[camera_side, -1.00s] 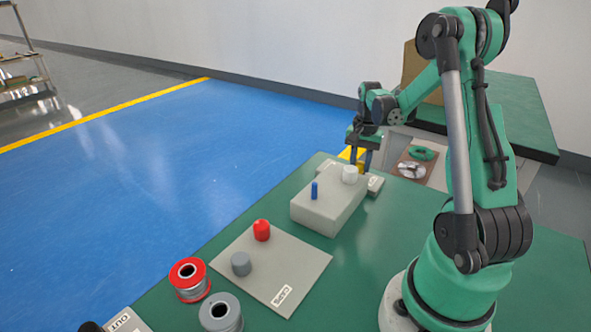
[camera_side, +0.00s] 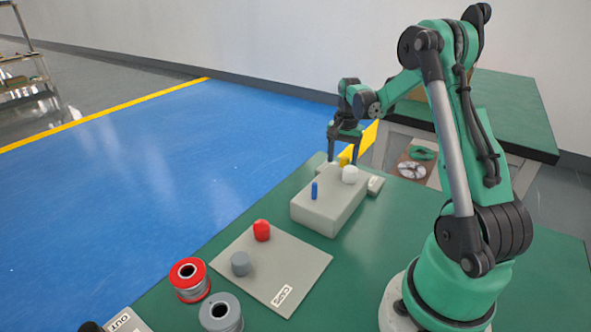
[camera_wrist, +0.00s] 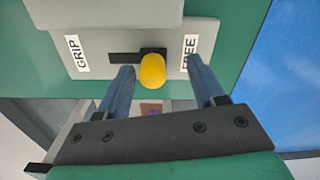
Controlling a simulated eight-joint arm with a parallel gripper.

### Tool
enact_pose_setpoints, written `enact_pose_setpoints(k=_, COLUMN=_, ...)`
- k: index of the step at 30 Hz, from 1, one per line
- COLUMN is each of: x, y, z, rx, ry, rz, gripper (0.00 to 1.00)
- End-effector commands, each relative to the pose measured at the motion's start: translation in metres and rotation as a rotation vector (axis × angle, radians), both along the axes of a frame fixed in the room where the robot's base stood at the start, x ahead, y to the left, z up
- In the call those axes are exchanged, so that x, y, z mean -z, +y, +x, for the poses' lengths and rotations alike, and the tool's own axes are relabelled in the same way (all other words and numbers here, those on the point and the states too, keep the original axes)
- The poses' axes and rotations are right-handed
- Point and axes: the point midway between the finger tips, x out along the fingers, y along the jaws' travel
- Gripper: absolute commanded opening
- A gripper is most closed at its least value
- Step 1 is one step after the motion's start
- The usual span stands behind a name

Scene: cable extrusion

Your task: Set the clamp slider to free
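The clamp slider's yellow knob (camera_wrist: 152,70) shows in the wrist view over the right part of a short black slot (camera_wrist: 122,58). It sits nearer the FREE label (camera_wrist: 188,52) than the GRIP label (camera_wrist: 76,53). My gripper (camera_wrist: 160,72) is open, with one finger on each side of the knob and visible gaps to both. The right finger partly covers the FREE label.
The pale grey block (camera_side: 325,210) with a blue peg (camera_side: 314,191) and a white knob (camera_side: 350,174) stands close by. A caps board (camera_side: 290,262) with red and grey caps and two spools (camera_side: 190,280) lie nearer the camera. The green table (camera_side: 385,235) is clear between block and arm base.

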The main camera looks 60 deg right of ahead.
Motion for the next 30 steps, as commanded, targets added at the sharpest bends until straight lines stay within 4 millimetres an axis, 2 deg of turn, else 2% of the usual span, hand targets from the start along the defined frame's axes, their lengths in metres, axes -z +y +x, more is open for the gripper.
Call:
enact_pose_setpoints(k=8, x=-0.003, y=0.0, z=-0.002, rx=0.002, ry=0.004, rz=0.0, gripper=0.61)
enact_pose_setpoints(k=15, x=-0.037, y=0.0, z=-0.001, rx=0.001, ry=0.003, rz=0.0, gripper=0.61)
enact_pose_setpoints(k=21, x=-0.055, y=0.0, z=-0.001, rx=0.001, ry=0.002, rz=0.0, gripper=0.61)
enact_pose_setpoints(k=30, x=-0.056, y=0.0, z=-0.001, rx=-0.001, ry=0.002, rz=0.0, gripper=0.61)
